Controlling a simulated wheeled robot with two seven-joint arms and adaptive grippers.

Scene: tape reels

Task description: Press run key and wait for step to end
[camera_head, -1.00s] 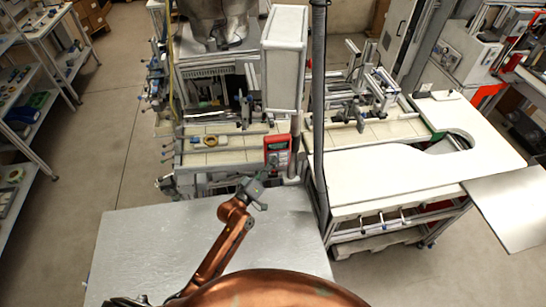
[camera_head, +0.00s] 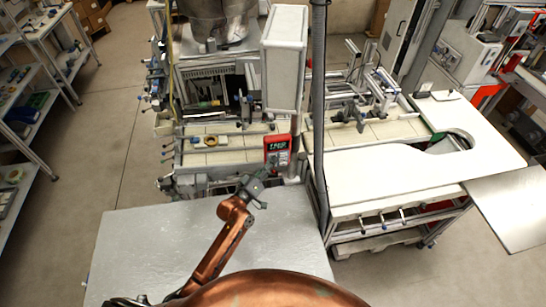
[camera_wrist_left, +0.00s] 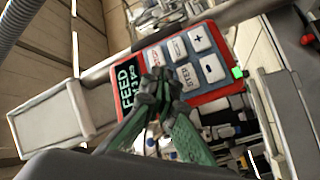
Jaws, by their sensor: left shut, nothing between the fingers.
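The red control panel (camera_head: 277,150) hangs beside the grey post in the head view. In the left wrist view the panel (camera_wrist_left: 222,101) is tilted and close. Its black display (camera_wrist_left: 127,82) reads FEED in green, with smaller text below. A key marked STEP (camera_wrist_left: 187,77), plus and minus keys, and two keys with labels too small to read are visible. My left gripper (camera_head: 258,187) is shut and empty just below the panel. Its fingertips (camera_wrist_left: 158,90) cover the lower-left key area; I cannot tell whether they touch it. My right gripper is not in view.
A grey box (camera_head: 284,60) on a post stands above the panel. A grey metal table (camera_head: 160,240) is below my arm. A white worktop (camera_head: 390,175) is to the right.

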